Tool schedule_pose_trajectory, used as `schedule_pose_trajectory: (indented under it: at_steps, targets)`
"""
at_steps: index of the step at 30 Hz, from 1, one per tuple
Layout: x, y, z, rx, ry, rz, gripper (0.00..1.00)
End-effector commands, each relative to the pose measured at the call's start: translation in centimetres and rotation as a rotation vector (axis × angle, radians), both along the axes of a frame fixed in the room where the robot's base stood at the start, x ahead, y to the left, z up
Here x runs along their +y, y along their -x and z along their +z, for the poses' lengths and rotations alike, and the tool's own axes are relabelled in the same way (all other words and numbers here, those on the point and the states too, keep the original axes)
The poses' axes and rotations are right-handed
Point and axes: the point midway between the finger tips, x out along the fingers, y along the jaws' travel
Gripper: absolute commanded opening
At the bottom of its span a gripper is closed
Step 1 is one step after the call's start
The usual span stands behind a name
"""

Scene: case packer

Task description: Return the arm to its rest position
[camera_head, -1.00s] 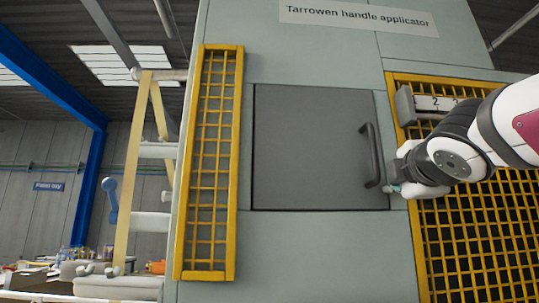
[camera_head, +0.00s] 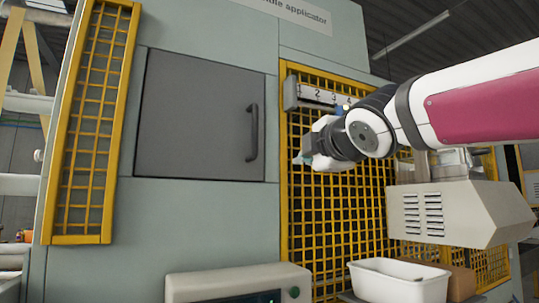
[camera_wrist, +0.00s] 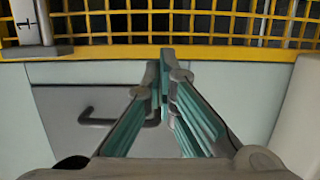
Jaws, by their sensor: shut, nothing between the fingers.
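My gripper (camera_head: 300,159) is at the end of my raised, outstretched arm, in front of the machine's yellow mesh panel. It is shut and empty. It is to the right of the grey door's dark handle (camera_head: 253,132) and apart from it. The grey door (camera_head: 195,115) looks closed. In the wrist view the two fingertips (camera_wrist: 165,68) meet, with the handle (camera_wrist: 115,118) behind and to the left of them.
The yellow mesh panel (camera_head: 335,220) and a numbered strip (camera_head: 322,95) are close behind my gripper. A grey vented box (camera_head: 455,212), a white bin (camera_head: 398,282) and a control box (camera_head: 238,284) stand lower down. A narrow yellow mesh (camera_head: 92,130) is at left.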

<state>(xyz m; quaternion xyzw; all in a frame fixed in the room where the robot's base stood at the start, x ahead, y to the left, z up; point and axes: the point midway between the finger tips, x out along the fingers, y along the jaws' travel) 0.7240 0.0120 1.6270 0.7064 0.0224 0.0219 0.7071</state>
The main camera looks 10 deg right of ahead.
Motion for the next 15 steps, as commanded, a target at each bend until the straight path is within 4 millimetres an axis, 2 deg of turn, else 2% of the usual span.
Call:
schedule_pose_trajectory:
  at_steps: [7, 15]
  targets:
    - [-2.9, 1.7, 0.1, -0.002, -0.003, 0.002, 0.00]
    - [-3.9, 2.1, 0.0, 0.000, -0.001, 0.000, 0.00]
